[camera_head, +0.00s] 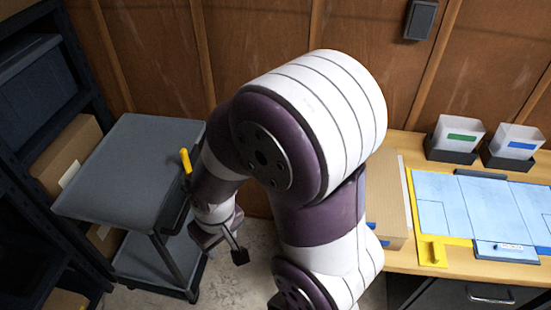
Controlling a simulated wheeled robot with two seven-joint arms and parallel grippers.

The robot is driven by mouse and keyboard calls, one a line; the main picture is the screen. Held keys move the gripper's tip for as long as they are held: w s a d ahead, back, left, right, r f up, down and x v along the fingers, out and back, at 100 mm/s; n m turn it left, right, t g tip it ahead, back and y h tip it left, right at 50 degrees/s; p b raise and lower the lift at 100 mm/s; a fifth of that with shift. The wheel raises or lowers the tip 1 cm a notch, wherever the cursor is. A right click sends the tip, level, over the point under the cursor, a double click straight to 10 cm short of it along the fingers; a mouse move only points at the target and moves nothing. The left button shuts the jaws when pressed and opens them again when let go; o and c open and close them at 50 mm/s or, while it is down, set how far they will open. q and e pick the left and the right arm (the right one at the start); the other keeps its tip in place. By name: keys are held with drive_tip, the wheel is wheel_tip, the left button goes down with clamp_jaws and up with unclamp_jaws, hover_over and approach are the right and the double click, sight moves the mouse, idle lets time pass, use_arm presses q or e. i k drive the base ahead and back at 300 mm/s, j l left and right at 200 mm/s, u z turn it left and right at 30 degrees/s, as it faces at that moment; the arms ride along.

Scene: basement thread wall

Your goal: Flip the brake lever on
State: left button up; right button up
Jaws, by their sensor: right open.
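A yellow lever (186,160) stands up at the right edge of the grey cart's top (130,165), leaning slightly. I take it for the brake lever; its lower end is hidden behind my arm. My right arm fills the middle of the view and bends down to the left. My right gripper (224,246) hangs below and to the right of the lever, beside the cart's right side, apart from the lever. It is open, and nothing shows between its fingers. My left gripper is not in view.
A dark shelf rack with cardboard boxes (72,150) stands left of the cart. A wooden workbench (410,262) at right holds a blue mat (470,205), two bins and a cardboard box. Bare concrete floor shows between cart and bench. A wooden wall closes the back.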

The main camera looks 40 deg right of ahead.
sight(184, 154)
drive_tip(key=l+z, duration=0.1)
drive_tip(key=z, duration=0.7)
drive_tip(key=i+j+z, duration=0.1)
drive_tip(key=i+j, duration=0.15)
drive_tip(key=i, duration=0.25)
drive_tip(key=i+j+z, duration=0.15)
drive_tip(key=i+j, duration=0.15)
drive_tip(key=i, duration=0.15)
